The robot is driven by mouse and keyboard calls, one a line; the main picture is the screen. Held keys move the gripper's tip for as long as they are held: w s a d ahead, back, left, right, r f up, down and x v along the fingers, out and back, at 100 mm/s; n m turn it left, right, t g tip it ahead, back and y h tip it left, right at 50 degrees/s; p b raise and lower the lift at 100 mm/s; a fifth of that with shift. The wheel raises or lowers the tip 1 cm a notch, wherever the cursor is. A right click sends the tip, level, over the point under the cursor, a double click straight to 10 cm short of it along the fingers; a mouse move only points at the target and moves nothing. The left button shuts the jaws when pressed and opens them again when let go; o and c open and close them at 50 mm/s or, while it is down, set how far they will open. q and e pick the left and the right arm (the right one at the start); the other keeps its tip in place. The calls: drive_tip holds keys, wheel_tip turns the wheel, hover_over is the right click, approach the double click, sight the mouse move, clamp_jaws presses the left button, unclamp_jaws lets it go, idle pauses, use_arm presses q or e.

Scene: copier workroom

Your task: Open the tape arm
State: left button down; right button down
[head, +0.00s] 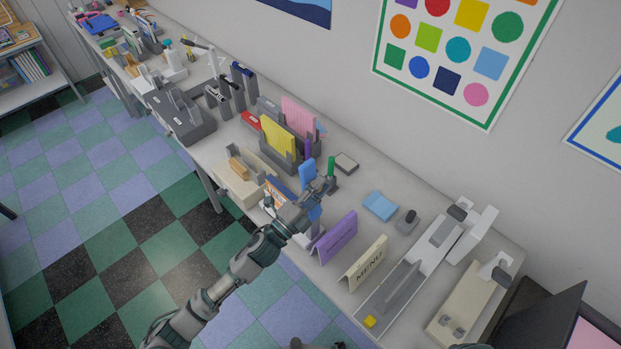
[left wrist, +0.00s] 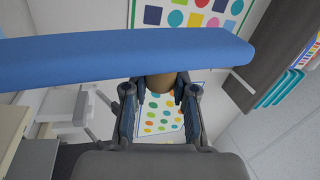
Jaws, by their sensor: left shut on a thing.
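My left gripper (head: 322,186) is over the middle of the long table in the head view. A blue piece (head: 308,173) shows beside its fingers, and more blue shows below them; I cannot tell for sure whether this is the tape arm. In the left wrist view a long blue bar (left wrist: 120,60) crosses in front of the gripper (left wrist: 160,92). The fingers stand at either side of a rounded tan piece (left wrist: 160,83) just under the bar and are closed on it. Its far side is hidden by the bar. My right gripper does not show.
A green upright piece (head: 331,167) stands just beyond the gripper. A purple folded card (head: 337,237) and a MENU card (head: 367,264) stand to the right. Yellow sheets (head: 278,138) in a grey holder stand behind. A blue pad (head: 380,206) lies near the wall.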

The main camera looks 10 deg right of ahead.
use_arm(q)
drive_tip(key=shift+s+d+f+m+g, duration=0.25)
drive_tip(key=shift+s+d+f+m, duration=0.1)
drive_tip(key=shift+s+m, duration=0.15)
drive_tip(key=shift+s+d+f+m+g, duration=0.25)
drive_tip(key=shift+s+d+m, duration=0.1)
drive_tip(key=shift+s+m, duration=0.15)
drive_tip(key=c, duration=0.9)
unclamp_jaws()
drive_tip(key=shift+a, duration=0.1)
drive_tip(key=shift+w+a+r+h, duration=0.1)
drive_tip(key=shift+a+h, duration=0.05)
drive_tip(key=shift+h, duration=0.15)
drive_tip(key=v, duration=1.2)
